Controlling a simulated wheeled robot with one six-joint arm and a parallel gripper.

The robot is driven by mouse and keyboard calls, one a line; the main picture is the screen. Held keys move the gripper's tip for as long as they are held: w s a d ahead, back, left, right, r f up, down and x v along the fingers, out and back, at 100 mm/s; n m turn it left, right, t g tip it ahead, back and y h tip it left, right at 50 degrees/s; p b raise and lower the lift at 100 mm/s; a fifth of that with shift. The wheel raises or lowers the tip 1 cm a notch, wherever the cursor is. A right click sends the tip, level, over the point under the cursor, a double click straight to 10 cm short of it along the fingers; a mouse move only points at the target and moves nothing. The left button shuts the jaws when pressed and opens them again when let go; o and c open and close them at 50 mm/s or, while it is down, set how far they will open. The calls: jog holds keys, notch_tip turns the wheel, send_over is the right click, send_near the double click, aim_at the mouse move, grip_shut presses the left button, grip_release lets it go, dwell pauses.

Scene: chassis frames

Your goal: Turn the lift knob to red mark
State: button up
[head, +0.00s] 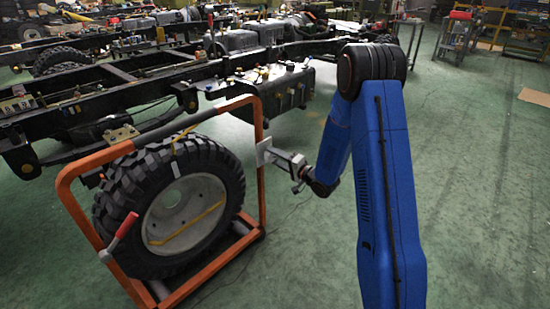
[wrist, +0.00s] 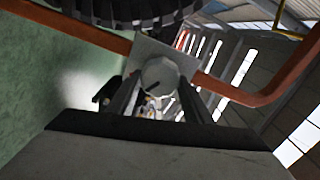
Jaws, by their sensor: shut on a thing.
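The lift knob (wrist: 160,75) is a pale round knob in front of a square grey plate (wrist: 146,50), which is fixed to the orange frame. My gripper (wrist: 159,88) has one finger on each side of the knob and is shut on it. In the head view the plate (head: 264,150) shows on the right upright of the frame, with my gripper (head: 278,158) reaching it from the right. The knob is too small or hidden to tell there. I cannot make out the red mark or the knob's angle in either view.
The orange frame (head: 84,222) stands around a large black tyre (head: 118,222) with a pale hub. A red-handled lever (head: 122,232) is at its front left. A truck chassis (head: 150,68) lies behind. The green floor (head: 470,200) at right is clear.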

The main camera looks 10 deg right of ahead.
jog(key=m, duration=0.5)
jog(key=shift+f, duration=0.15)
jog(key=shift+m, duration=0.3)
dwell(0.3)
jog(key=o, duration=1.1)
jog(key=shift+c, duration=0.2)
jog(key=v, duration=1.7)
jog(key=shift+s, duration=0.2)
jog(key=shift+d, duration=0.2)
jog(key=shift+w, duration=0.1)
